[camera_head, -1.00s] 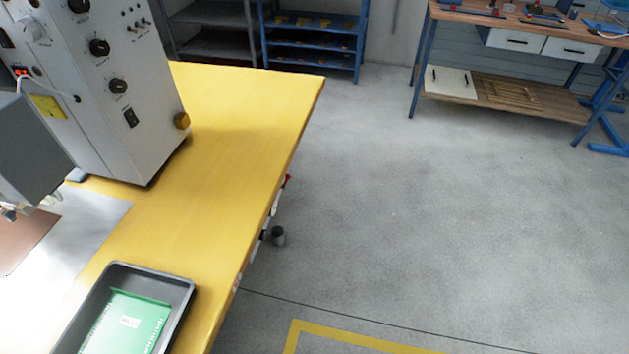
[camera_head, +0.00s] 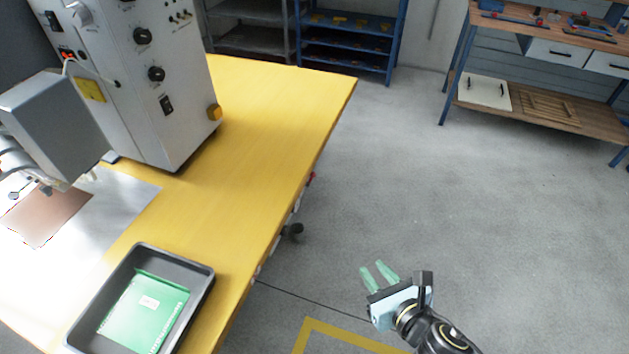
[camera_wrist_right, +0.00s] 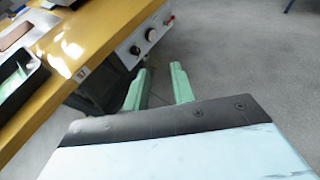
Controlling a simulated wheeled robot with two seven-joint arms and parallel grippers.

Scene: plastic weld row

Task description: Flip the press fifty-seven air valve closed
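The press (camera_head: 140,80) is a tall grey-white cabinet with black knobs on the yellow table. On the table's right side, below the edge, a small red part (camera_head: 311,177) and a dark round knob (camera_head: 292,231) stick out. I cannot tell surely which is the air valve, or how it is set. The wrist view shows a pale side panel (camera_wrist_right: 146,38) with round fittings. My right gripper (camera_head: 379,275) has two green fingers, apart and empty, over the floor right of the table; they also show in the wrist view (camera_wrist_right: 160,88). My left gripper is out of view.
A black tray (camera_head: 207,283) with a green board stands on the yellow table (camera_head: 270,110) near its right edge. A blue shelf (camera_head: 345,45) and a workbench (camera_head: 540,110) stand at the back. The floor right of the table is clear.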

